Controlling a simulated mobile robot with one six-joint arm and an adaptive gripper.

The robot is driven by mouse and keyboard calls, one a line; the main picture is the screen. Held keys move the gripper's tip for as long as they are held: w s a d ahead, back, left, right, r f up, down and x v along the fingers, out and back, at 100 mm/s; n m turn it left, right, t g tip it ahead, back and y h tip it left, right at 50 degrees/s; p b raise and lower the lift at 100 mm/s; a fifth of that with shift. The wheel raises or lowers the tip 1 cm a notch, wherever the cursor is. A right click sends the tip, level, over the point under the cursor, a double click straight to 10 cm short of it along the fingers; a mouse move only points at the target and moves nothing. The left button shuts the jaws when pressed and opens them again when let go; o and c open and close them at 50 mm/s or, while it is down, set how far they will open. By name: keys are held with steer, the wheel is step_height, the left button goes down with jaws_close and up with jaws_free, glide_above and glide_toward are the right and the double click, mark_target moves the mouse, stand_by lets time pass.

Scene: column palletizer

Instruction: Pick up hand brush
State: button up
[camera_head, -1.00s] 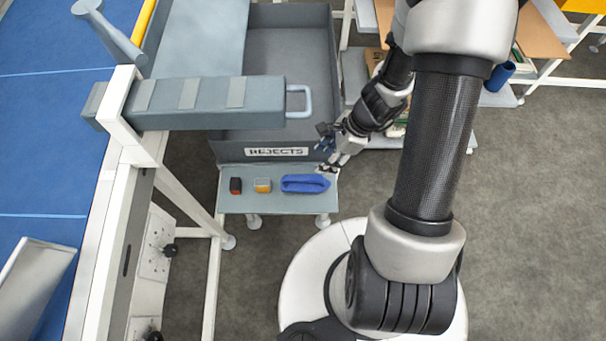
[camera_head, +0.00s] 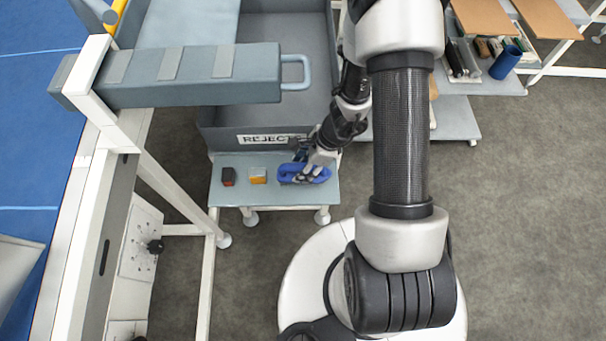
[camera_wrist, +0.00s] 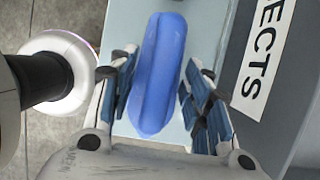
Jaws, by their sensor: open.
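The hand brush is a blue oblong block (camera_head: 290,172) lying on the grey shelf in front of the rejects bin. It also shows in the wrist view (camera_wrist: 159,70), long and rounded at its far end. My gripper (camera_head: 315,172) is over the brush in the head view and partly hides it. In the wrist view my gripper (camera_wrist: 158,88) is open, with one finger on each side of the brush and gaps between the fingers and its sides.
A dark box with a red side (camera_head: 228,177) and an orange-and-grey block (camera_head: 258,176) sit left of the brush on the shelf (camera_head: 240,197). The grey bin labelled REJECTS (camera_head: 222,135) stands right behind. A grey beam with a handle (camera_head: 220,85) overhangs the bin.

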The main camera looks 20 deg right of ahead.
steer(key=shift+a+f, duration=0.1)
steer(key=shift+c, duration=0.6)
jaws_close()
